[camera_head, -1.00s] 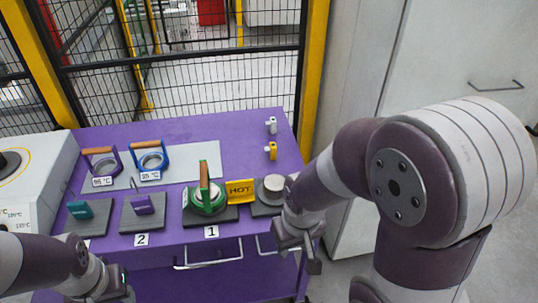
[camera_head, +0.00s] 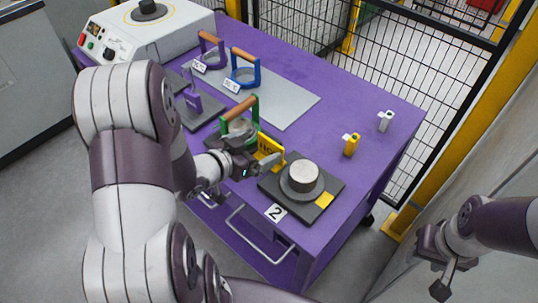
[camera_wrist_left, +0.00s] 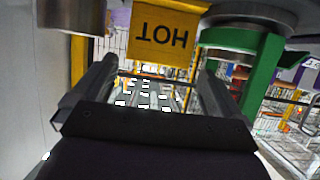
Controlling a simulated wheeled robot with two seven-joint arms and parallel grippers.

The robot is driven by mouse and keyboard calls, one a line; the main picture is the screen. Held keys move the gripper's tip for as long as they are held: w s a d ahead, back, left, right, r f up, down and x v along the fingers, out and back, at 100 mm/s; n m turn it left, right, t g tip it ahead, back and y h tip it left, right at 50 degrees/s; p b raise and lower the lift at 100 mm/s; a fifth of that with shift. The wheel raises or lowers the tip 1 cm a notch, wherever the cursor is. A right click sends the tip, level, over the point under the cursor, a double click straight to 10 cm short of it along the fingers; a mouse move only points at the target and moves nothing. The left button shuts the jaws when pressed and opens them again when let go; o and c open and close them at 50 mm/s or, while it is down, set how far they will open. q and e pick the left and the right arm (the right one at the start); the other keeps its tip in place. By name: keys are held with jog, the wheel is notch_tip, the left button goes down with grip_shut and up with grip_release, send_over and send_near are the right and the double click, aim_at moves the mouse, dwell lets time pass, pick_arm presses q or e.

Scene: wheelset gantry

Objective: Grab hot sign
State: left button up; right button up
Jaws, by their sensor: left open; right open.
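The yellow HOT sign (camera_head: 269,148) stands on the purple table between the green-framed piece with a brown handle (camera_head: 240,122) and a grey round weight (camera_head: 303,178). My left gripper (camera_head: 262,166) is at the front of the sign, its fingers open. In the left wrist view the sign (camera_wrist_left: 163,32) appears upside down, ahead of and between the open fingers (camera_wrist_left: 150,85). The fingers are not closed on it. My right gripper (camera_head: 438,262) is open and empty, off the table's right side.
The purple table (camera_head: 345,85) also carries a blue-framed piece (camera_head: 245,72), a purple-framed piece (camera_head: 210,52), and small yellow (camera_head: 351,145) and white (camera_head: 385,121) items. A white machine (camera_head: 150,35) stands at the back left. A mesh fence (camera_head: 420,80) runs behind.

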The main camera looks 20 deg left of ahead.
aim_at(270, 143)
pick_arm(q)
jog(key=x, duration=0.5)
jog(key=shift+w+d+f+b, duration=0.1)
jog(key=shift+d+f+b, duration=0.05)
jog(key=shift+d+b, duration=0.15)
jog(key=shift+w+a, duration=0.15)
jog(key=c, duration=0.7)
